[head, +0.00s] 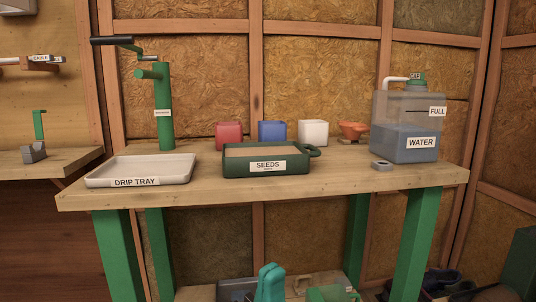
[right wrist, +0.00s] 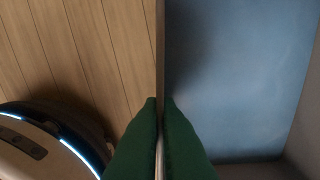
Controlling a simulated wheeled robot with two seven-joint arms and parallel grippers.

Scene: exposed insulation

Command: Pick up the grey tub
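A dark grey open container (head: 234,290), which may be the grey tub, sits on the low shelf under the bench in the head view. The bottom edge of the picture cuts it off, so I cannot be sure what it is.
A green pump (head: 163,105) stands behind the tray. A green item (head: 332,293) is on the low shelf.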

